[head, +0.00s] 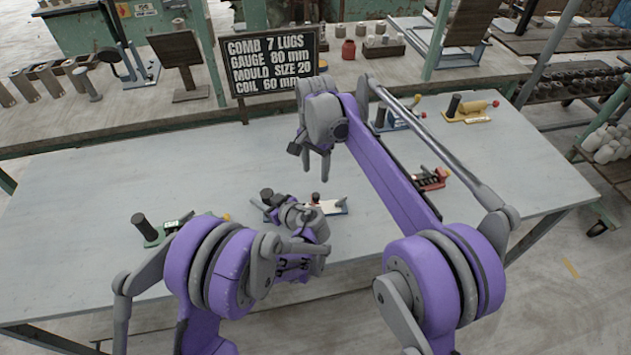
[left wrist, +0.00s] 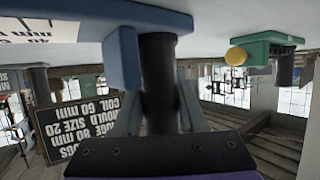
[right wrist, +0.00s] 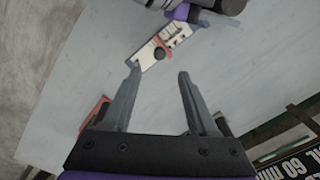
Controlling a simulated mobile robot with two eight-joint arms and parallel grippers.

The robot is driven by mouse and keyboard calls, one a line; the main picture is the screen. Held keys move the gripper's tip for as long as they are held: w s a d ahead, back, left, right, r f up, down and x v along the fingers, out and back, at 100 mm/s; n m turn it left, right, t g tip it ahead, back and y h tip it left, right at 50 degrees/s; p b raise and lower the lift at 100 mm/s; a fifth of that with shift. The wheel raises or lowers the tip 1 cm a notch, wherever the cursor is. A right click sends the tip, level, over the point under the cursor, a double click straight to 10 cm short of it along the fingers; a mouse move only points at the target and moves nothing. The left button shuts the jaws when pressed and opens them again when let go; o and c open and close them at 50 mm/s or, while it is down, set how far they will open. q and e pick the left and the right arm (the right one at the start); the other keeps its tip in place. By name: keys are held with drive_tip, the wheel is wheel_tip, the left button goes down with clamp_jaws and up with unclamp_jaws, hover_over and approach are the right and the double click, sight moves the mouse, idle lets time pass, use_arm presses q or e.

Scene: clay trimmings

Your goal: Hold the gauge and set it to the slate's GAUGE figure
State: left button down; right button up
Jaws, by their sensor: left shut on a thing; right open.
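The gauge is a blue-ended bar with a white marked face (head: 328,208), lying on the grey table. Its black upright grip post (left wrist: 158,80) is between my left gripper's jaws, shut on it (left wrist: 158,115); in the head view my left gripper (head: 272,205) partly hides it. In the right wrist view the white face (right wrist: 150,50) shows marks, a red slider (right wrist: 160,42) and a dark round knob (right wrist: 160,54). The slider's reading is too small to tell. My right gripper (head: 316,166) is open and empty above and behind the gauge, apart from it; its fingers (right wrist: 157,76) point toward it.
The slate (head: 268,62) behind the table reads COMB 7 LUGS, GAUGE 80 mm, MOULD SIZE 20, COIL 60 mm. Other gauges lie around: green (head: 152,234) at left, red (head: 432,180) at right, blue (head: 398,122) and yellow (head: 470,112) at back right.

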wheel_tip(320, 180, up, 3)
drive_tip(key=shift+f, duration=0.15)
use_arm(q)
drive_tip(key=shift+c, duration=1.9)
unclamp_jaws()
